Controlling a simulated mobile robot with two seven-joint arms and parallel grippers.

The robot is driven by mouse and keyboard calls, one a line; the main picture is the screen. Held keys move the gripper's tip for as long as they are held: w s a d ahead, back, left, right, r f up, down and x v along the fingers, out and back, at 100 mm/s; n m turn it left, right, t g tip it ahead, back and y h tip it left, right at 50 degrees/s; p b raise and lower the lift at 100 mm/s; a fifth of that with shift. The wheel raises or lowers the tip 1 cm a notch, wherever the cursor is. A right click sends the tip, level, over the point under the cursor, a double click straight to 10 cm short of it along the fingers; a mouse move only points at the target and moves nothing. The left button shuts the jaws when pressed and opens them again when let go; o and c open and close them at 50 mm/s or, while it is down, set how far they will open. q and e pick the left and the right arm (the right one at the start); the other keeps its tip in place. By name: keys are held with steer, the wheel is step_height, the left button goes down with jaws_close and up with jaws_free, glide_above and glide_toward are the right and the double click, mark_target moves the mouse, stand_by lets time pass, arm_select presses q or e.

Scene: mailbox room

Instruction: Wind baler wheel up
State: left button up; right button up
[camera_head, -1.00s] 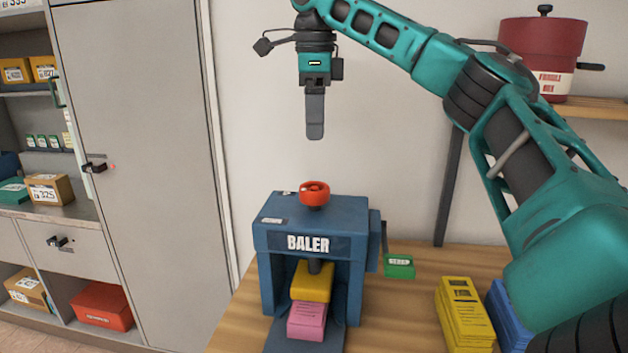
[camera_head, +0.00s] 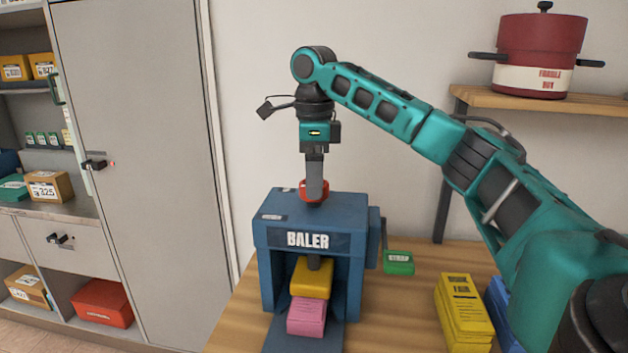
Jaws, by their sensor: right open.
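The blue baler (camera_head: 345,212) stands on the wooden table, with the word BALER on its front. Its red wheel (camera_head: 304,190) sits on top and is partly hidden behind my gripper finger. My right gripper (camera_head: 315,196) points straight down at the wheel, with its fingertips at the wheel's height. It is open, seen edge-on; I cannot tell whether it touches the wheel. Inside the baler, a yellow block (camera_head: 311,279) lies on a pink bundle (camera_head: 306,317), under the dark screw. My left gripper is not in view.
A green box (camera_head: 399,263) lies right of the baler. Yellow stacks (camera_head: 463,314) and blue stacks (camera_head: 505,312) stand further right. A red pot (camera_head: 540,50) sits on a wall shelf. A grey cabinet (camera_head: 140,150) stands at left.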

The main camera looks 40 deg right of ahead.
steer(key=shift+f, duration=0.7)
steer(key=shift+c, duration=0.4)
steer(key=c, duration=1)
